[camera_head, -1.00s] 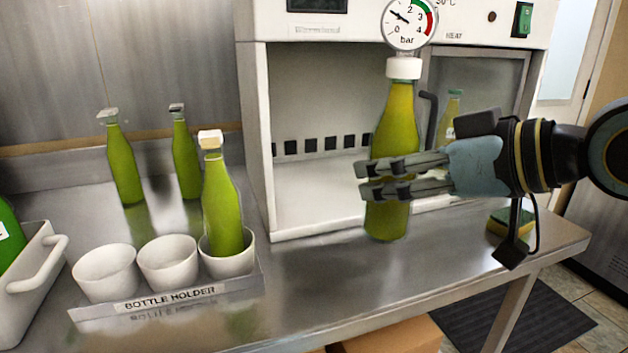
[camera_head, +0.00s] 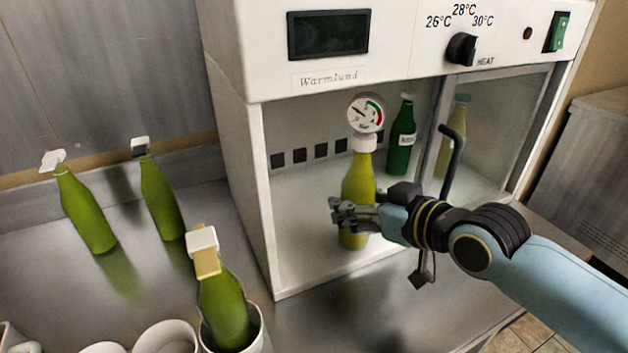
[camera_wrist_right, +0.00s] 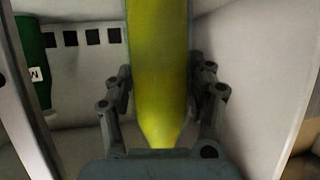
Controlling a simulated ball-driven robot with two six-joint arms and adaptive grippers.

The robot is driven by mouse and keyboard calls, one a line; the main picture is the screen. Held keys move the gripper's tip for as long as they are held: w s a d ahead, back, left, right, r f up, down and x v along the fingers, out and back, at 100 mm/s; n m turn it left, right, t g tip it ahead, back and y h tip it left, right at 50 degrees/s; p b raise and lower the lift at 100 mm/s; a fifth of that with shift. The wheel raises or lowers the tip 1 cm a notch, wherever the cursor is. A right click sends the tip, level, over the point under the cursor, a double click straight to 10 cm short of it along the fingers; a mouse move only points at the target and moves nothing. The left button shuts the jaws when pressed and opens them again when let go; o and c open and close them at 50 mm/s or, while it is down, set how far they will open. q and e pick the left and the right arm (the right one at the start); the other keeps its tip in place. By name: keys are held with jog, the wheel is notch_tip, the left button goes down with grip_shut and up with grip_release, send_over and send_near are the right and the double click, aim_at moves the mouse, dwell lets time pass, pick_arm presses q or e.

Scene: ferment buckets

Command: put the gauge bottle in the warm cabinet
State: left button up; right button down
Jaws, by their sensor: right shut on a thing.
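The gauge bottle (camera_head: 357,190) is yellow-green with a white cap and a round pressure dial (camera_head: 365,113) on top. My right gripper (camera_head: 345,214) is shut on its lower body and holds it upright at the open front of the warm cabinet (camera_head: 235,150). Whether its base touches the cabinet floor I cannot tell. In the right wrist view the bottle (camera_wrist_right: 158,70) stands between the two fingers, with the cabinet's pale walls around it. My left gripper is not in view.
A dark green bottle (camera_head: 402,138) stands inside the cabinet at the back right. The glass door (camera_head: 505,125) with its dark handle (camera_head: 451,160) is at the right. Two green bottles (camera_head: 85,212) (camera_head: 160,198) stand on the left, and another (camera_head: 222,305) sits in a white holder cup (camera_head: 255,335).

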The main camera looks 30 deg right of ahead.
jog(key=w, duration=0.3)
jog(key=w+a, duration=0.1)
jog(key=w, duration=0.7)
jog(key=shift+w+a+f+p, duration=0.1)
jog(key=shift+a+f+p, duration=0.25)
jog(key=shift+f, duration=0.3)
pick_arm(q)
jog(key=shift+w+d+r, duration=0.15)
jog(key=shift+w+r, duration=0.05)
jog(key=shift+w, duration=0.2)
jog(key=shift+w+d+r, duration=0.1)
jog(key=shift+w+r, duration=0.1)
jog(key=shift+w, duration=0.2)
pick_arm(e)
jog(key=c, duration=0.9)
grip_release()
jog(key=shift+f, duration=0.25)
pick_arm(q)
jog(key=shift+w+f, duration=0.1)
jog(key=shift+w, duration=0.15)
pick_arm(e)
jog(key=o, duration=0.5)
jog(key=shift+c, duration=0.2)
